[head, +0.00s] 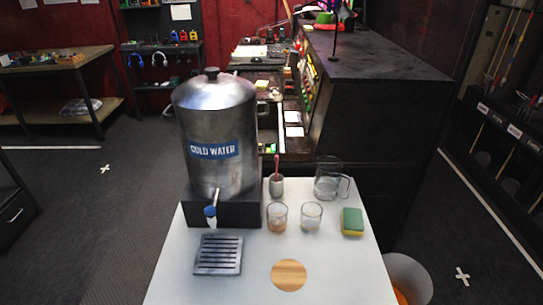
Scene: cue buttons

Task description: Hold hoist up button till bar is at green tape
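I cannot make out a hoist up button, a bar or green tape in the head view. A dark console (310,88) behind the white table has a slanted panel with rows of small coloured spots, perhaps buttons; they are too small to tell apart. Neither of my grippers is in view.
A white table (330,275) stands in front. It holds a steel "COLD WATER" dispenser (216,115), a drip grate (219,255), two glasses, a glass jug (328,180), a sponge (352,222) and a wooden disc (289,275). A bucket (409,280) stands at right. Floor is open left.

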